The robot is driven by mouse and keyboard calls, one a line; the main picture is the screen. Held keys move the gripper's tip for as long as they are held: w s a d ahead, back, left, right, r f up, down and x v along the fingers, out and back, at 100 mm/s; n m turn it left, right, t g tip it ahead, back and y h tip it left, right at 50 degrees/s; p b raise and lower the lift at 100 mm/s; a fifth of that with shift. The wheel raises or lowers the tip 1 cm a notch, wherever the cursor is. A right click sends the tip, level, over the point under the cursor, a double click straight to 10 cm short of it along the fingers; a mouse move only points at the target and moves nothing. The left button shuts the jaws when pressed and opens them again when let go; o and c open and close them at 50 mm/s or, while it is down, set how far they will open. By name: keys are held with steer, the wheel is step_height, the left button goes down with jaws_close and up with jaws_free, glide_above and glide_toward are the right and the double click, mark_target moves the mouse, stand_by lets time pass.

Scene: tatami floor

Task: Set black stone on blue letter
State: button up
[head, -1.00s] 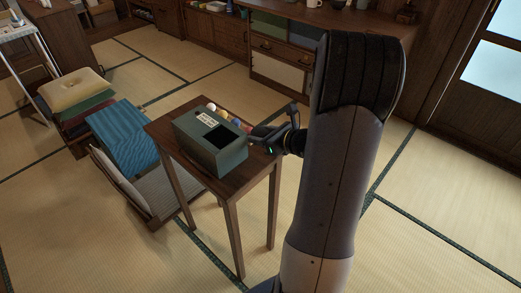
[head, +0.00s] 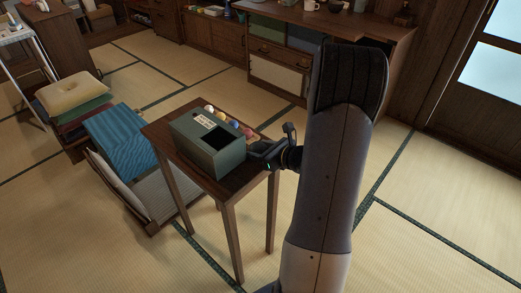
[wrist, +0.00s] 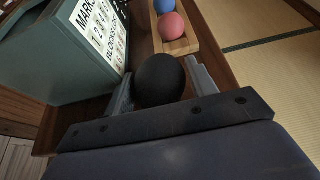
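A round black ball, the only black stone-like thing I see, is between the fingers of my gripper (wrist: 160,82) in the wrist view. The black ball (wrist: 160,76) fills the gap, and a finger lies against each side. The ball is not distinguishable in the head view. There my gripper (head: 256,153) is at the right side of a grey-green box on the small table. The box (head: 190,139) has a dark opening on top and a white label (head: 204,121) with dark print; the label (wrist: 99,27) also shows in the wrist view. I see no blue letter.
A wooden rack (wrist: 183,44) behind the box holds coloured balls, including a blue ball (head: 234,124) and a pink ball (wrist: 172,26). The small brown table (head: 155,132) has little bare top. A blue-covered cushion (head: 120,137) and floor seat are to its left.

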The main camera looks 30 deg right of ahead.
mark_target(262, 147)
steer(key=shift+o, duration=0.2)
steer(key=shift+r, duration=0.15)
steer(key=shift+s+d+r, duration=0.1)
steer(key=shift+s+r, duration=0.05)
steer(key=p+v, duration=0.1)
steer(key=v, duration=1)
steer(key=shift+s+r, duration=0.1)
steer(key=shift+s, duration=0.15)
steer(key=w+g+p, duration=0.1)
steer(key=w+p, duration=0.1)
steer(key=p, duration=0.3)
steer(key=w+a+g+p, duration=0.1)
steer(key=w+p, duration=0.1)
steer(key=p, duration=0.3)
steer(key=w+a+h+p, duration=0.1)
steer(key=w+p, duration=0.1)
steer(key=p, duration=0.4)
steer(key=shift+w+a+f+g, duration=0.1)
steer(key=shift+w+f+g, duration=0.2)
steer(key=shift+g, duration=0.1)
steer(key=shift+p+x, duration=0.8)
steer(key=shift+x, duration=1.9)
steer(key=shift+c, duration=0.4)
